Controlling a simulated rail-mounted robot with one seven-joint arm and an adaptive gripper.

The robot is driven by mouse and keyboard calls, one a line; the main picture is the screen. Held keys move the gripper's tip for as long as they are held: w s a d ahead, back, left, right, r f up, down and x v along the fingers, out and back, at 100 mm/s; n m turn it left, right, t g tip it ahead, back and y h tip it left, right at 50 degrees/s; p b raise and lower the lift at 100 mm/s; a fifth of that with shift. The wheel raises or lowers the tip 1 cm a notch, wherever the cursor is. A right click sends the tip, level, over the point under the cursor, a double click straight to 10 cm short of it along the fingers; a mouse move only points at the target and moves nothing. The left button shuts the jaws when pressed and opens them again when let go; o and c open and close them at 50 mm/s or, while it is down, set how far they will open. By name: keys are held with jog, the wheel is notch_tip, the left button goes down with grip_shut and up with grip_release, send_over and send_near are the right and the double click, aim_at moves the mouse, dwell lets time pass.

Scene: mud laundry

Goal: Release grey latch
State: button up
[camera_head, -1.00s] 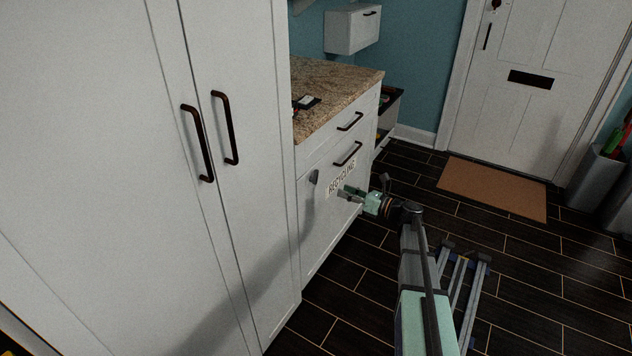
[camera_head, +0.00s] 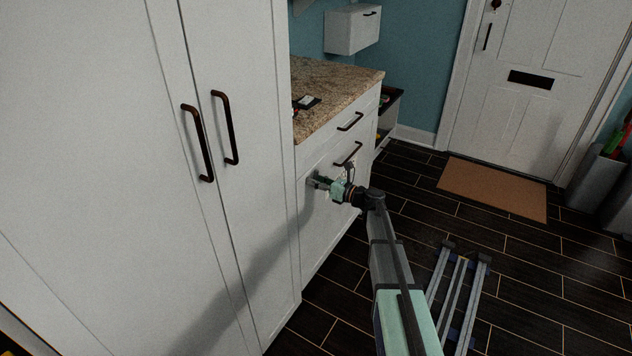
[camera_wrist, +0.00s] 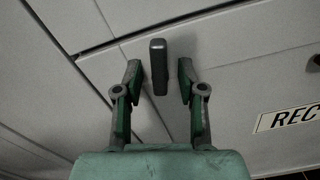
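The grey latch (camera_wrist: 158,68) is a small dark-grey upright bar on the white cabinet front. In the wrist view it stands between the two fingers of my gripper (camera_wrist: 158,82), with a visible gap on each side. My gripper is open around it and does not appear to touch it. In the head view my gripper (camera_head: 318,182) is at the upper left of the white cabinet front (camera_head: 325,230), and it mostly hides the latch.
A label reading "REC" (camera_wrist: 288,117) is right of the latch in the wrist view. A dark drawer handle (camera_head: 349,154) is just above my gripper. Tall white cabinet doors (camera_head: 225,220) stand at the left. The dark floor (camera_head: 510,270) at the right is mostly clear.

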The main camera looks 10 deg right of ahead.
grip_shut()
jog(key=shift+f+n+b, duration=0.1)
jog(key=shift+n+b, duration=0.35)
jog(key=shift+n, duration=0.35)
jog(key=shift+n+b, duration=0.3)
jog(key=shift+n, duration=0.6)
grip_release()
